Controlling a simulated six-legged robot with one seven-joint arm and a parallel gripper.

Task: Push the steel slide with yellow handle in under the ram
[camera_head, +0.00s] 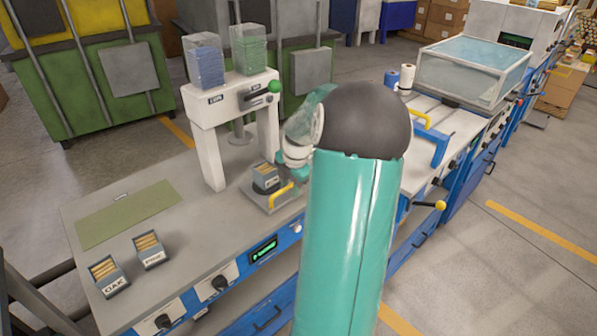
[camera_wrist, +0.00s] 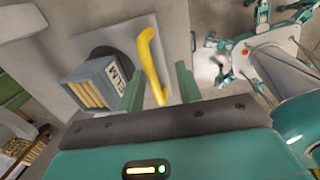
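The steel slide (camera_head: 250,193) sticks out in front of the white press, with the ram (camera_head: 240,136) behind it under the crossbeam. Its yellow handle (camera_head: 281,193) is at the front right edge of the slide. A grey box of wooden pieces (camera_head: 265,175) stands on the slide; in the wrist view the box (camera_wrist: 92,80) is labelled ELM. My gripper (camera_wrist: 160,88) is open in the wrist view, one finger on each side of the lower end of the handle (camera_wrist: 151,62). I cannot tell whether either finger touches it. In the head view my arm hides the fingers.
Two more boxes, one labelled OAK (camera_head: 108,276) and another (camera_head: 149,250), stand near the green mat (camera_head: 125,213) at left. Clear bins (camera_head: 205,62) sit on the press (camera_head: 205,125), beside a green-knobbed lever (camera_head: 272,88). A blue handle and clear-covered machine stand right.

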